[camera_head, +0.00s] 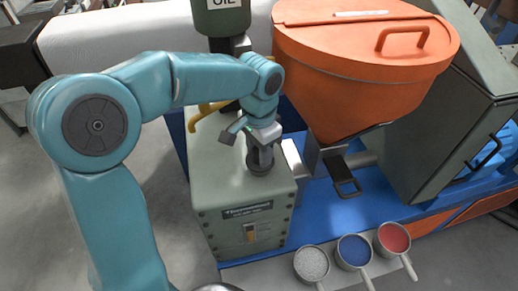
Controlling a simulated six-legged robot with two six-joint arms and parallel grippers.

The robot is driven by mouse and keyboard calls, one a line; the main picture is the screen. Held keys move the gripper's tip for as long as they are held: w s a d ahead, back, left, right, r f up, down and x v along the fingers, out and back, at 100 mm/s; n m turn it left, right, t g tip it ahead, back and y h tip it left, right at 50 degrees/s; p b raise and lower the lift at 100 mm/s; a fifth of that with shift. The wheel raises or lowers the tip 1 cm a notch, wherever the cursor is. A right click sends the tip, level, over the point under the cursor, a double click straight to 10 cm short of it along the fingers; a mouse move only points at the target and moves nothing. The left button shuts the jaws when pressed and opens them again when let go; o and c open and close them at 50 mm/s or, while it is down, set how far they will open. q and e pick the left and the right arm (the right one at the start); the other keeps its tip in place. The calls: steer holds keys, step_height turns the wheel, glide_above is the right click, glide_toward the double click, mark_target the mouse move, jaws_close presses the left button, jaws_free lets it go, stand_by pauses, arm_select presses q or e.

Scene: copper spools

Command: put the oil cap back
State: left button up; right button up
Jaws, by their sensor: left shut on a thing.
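My left gripper (262,150) comes in from the left and points down over the top of a grey-green gearbox-like housing (228,190). It is shut on a dark cylindrical piece, which appears to be the oil cap (260,167). The cap is upright at the housing's top, near its right side. The jaws partly hide it, and I cannot tell whether it is seated in the filler opening or just above it. My right gripper is not in view.
A green container marked OIL (220,18) stands behind the housing, near a yellow bent part (203,113). An orange hopper (345,75) rises at the right. Three handled cups (311,263) with grey, blue and red contents stand at the front right.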

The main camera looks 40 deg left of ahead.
arm_select(q)
steer(key=o, duration=1.1)
step_height(320, 180, up, 13)
steer(key=shift+f+p, duration=0.1)
steer(key=shift+p, duration=1.1)
